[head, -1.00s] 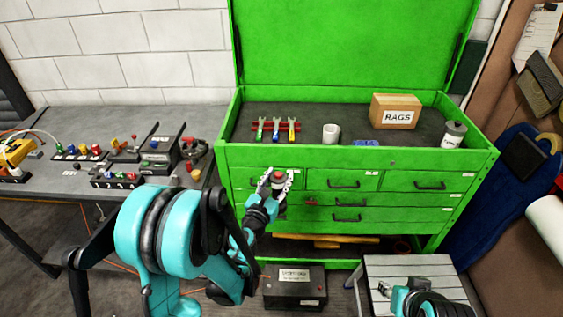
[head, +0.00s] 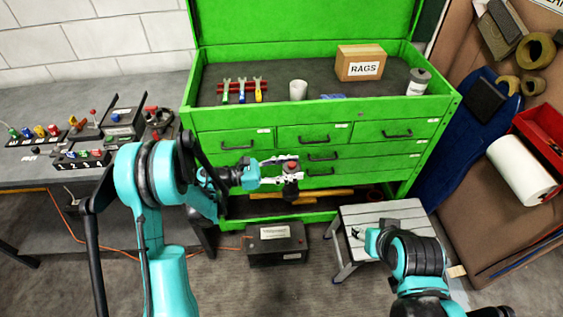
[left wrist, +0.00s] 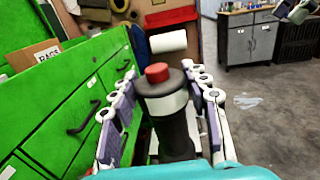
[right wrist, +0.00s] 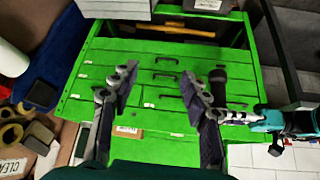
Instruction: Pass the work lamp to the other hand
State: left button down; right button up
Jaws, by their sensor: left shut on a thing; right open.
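The work lamp (head: 291,189) is a dark upright cylinder with a red top and a light band. My left gripper (head: 282,171) is shut on it and holds it in the air before the green chest's drawers. The left wrist view shows the lamp (left wrist: 170,115) between the two fingers. My right gripper is low at the right in the head view (head: 362,236), over the step stool. In the right wrist view, my right gripper (right wrist: 157,88) is open and empty, and the lamp (right wrist: 218,88) shows beyond its right finger, with my left gripper (right wrist: 238,117) around it.
The green tool chest (head: 222,149) stands behind the lamp. A grey step stool (head: 385,217) and a black box (head: 276,243) are on the floor below. A grey bench (head: 28,178) with controls is at left. Air between my grippers looks clear.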

pick_arm(q)
jog(key=shift+s+d+g, duration=0.1)
jog(key=shift+d+g, duration=0.05)
jog(key=shift+g, duration=0.15)
pick_arm(e)
jog(key=shift+o, duration=0.5)
jog(key=shift+w+a, duration=0.1)
jog(key=shift+w, duration=0.1)
jog(key=n+t+y, duration=0.4)
jog(key=t, duration=0.2)
send_near(291, 182)
jog(key=x, duration=1.2)
jog(key=shift+w+r, duration=0.15)
jog(key=shift+w, duration=0.15)
pick_arm(q)
jog(key=shift+d, duration=0.1)
pick_arm(e)
grip_shut()
